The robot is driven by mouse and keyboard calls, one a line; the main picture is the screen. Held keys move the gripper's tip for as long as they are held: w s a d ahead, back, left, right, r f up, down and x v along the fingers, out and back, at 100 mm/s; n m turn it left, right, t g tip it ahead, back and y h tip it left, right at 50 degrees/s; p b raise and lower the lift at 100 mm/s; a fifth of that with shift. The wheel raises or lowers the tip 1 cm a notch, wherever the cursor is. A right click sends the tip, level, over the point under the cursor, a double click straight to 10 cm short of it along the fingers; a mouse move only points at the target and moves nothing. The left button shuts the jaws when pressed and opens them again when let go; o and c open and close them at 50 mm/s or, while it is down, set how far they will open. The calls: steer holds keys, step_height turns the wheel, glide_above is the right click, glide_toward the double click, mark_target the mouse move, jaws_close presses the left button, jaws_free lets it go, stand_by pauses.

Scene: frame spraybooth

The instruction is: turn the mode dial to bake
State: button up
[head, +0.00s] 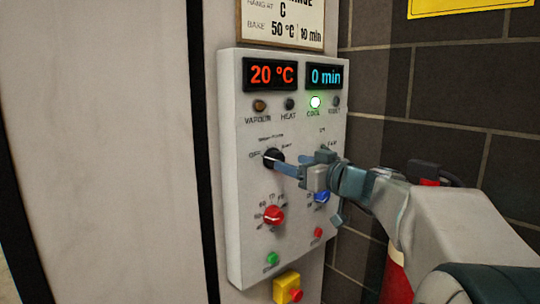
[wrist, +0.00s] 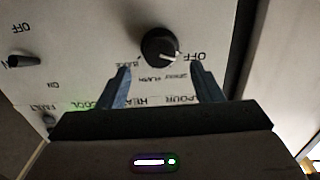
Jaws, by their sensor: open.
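The mode dial (head: 273,157) is a round black knob on the left of the white control panel. In the wrist view the dial (wrist: 158,44) has a white pointer mark turned toward the OFF label. The SPRAY FLASH and BAKE labels show around it, with BAKE on the left side there. My gripper (head: 283,168) is open in front of the dial in the head view. In the wrist view my gripper (wrist: 161,68) has one finger to each side below the dial, apart from it. In the head view the fingers cover part of the labels beside the dial.
The panel (head: 237,190) also has a red knob (head: 273,215), a blue knob (head: 322,196) and green and red buttons. A second black switch (wrist: 24,61) shows in the wrist view. The displays read 20 °C and 0 min; the COOL lamp (head: 315,102) is lit green.

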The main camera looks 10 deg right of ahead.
mark_target(279, 159)
steer(key=shift+p+x, duration=0.4)
steer(key=shift+x, duration=1.75)
steer(key=c, duration=1)
steer(key=shift+o, duration=0.2)
